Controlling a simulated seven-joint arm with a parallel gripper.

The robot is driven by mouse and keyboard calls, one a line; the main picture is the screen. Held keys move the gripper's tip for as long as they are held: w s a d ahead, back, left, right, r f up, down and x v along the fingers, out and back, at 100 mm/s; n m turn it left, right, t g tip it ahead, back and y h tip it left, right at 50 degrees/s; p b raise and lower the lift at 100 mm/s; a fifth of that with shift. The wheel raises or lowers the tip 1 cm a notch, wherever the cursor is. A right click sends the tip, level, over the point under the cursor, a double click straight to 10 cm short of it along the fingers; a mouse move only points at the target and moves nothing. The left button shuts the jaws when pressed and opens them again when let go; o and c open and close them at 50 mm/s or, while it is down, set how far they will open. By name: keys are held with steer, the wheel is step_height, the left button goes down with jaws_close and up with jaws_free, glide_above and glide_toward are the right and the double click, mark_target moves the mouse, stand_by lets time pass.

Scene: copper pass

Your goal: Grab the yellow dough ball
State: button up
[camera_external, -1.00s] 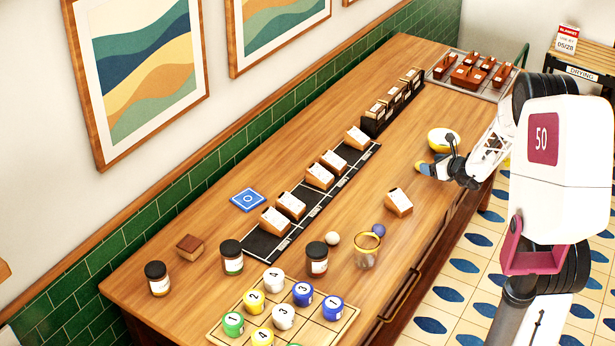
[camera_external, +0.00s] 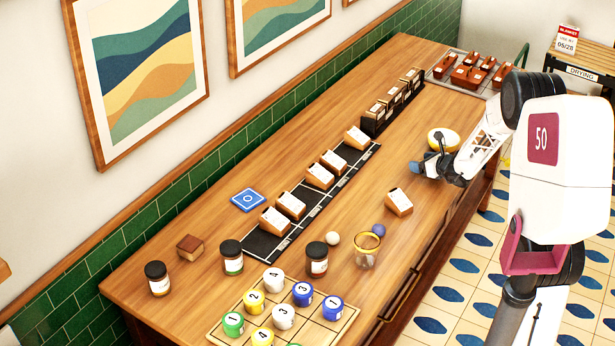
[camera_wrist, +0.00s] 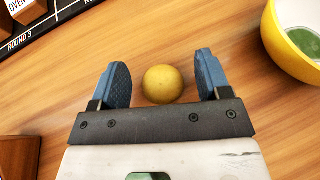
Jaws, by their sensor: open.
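The yellow dough ball (camera_wrist: 162,84) lies on the wooden table in the wrist view. My gripper (camera_wrist: 160,80) is open, with one blue fingertip on each side of the ball. There is a gap between the ball and each finger, and wood shows on both sides. In the external view my gripper (camera_external: 422,168) is over the table in front of the yellow bowl, and the yellow ball cannot be made out there.
A yellow bowl (camera_wrist: 285,62) with something green inside is close to my right finger. A wooden block (camera_wrist: 18,157) is at the lower left. The black strip with cards (camera_wrist: 38,28) is at the upper left.

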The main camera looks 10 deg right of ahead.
steer(key=shift+w, duration=0.1)
steer(key=shift+c, duration=0.4)
steer(key=c, duration=0.9)
steer(key=shift+r, duration=0.8)
step_height(320, 180, up, 2)
steer(key=shift+r, duration=0.15)
steer(key=s, duration=0.5)
steer(key=s+a, duration=0.1)
steer(key=s, duration=0.4)
steer(key=s+r, duration=0.1)
steer(key=s, duration=0.5)
steer(key=shift+a, duration=0.2)
